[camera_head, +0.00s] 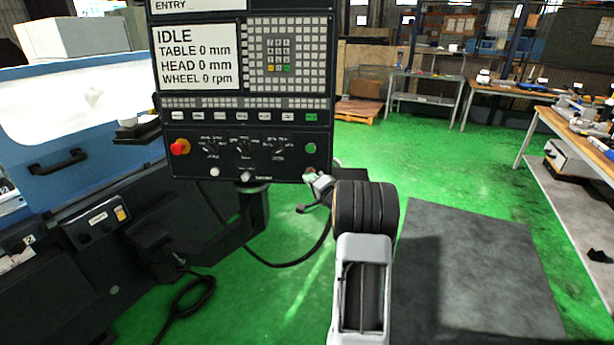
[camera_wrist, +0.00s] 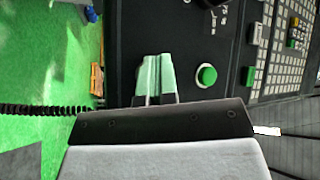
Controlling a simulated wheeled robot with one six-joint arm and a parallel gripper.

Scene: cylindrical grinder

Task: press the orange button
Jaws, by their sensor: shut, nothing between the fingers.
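The control panel (camera_head: 230,133) of the grinder hangs upright in the head view. I cannot pick out a round orange button on it for certain; a small yellow-orange key (camera_head: 271,68) shows on the keypad. My gripper (camera_head: 310,177) is at the panel's lower right corner, below the round green button (camera_head: 311,148). In the wrist view my gripper's pale fingers (camera_wrist: 156,74) are together with nothing held, over the panel's dark face beside the green button (camera_wrist: 206,75). The fingers hide the panel spot behind them. Whether they touch it I cannot tell.
A red stop knob (camera_head: 180,147) sits at the panel's lower left, with rotary switches (camera_head: 244,147) and white buttons (camera_head: 214,171) nearby. The blue grinder (camera_head: 85,170) stands left. A black cable (camera_head: 290,262) hangs below the panel. Green floor is open at right, before workbenches (camera_head: 425,90).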

